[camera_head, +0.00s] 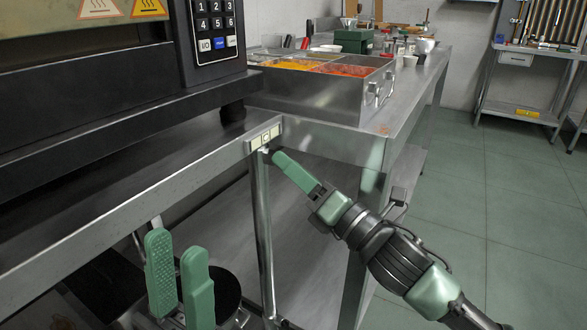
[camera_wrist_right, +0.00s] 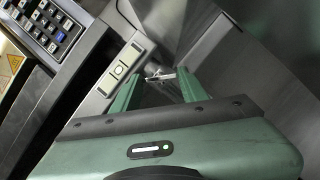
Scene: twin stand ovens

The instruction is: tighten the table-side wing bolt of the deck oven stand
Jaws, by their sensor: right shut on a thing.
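The deck oven stand (camera_head: 130,150) runs along the left as a steel frame under the dark oven. The wing bolt (camera_head: 263,150) is a small pale piece at the stand's corner, just below a label plate (camera_head: 258,140). In the right wrist view the wing bolt (camera_wrist_right: 160,76) shows between my fingertips. My right gripper (camera_head: 277,156) reaches in from the lower right and is shut on the wing bolt; it also shows in the right wrist view (camera_wrist_right: 158,80). My left gripper (camera_head: 180,262) is low at the front left, its green fingers apart and empty.
A steel table (camera_head: 330,128) adjoins the stand on the right and bears a topping tray (camera_head: 320,95) with several compartments. The oven keypad (camera_head: 214,25) is above the corner. A stand leg (camera_head: 264,230) drops below the bolt. Open tiled floor (camera_head: 470,220) lies at the right.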

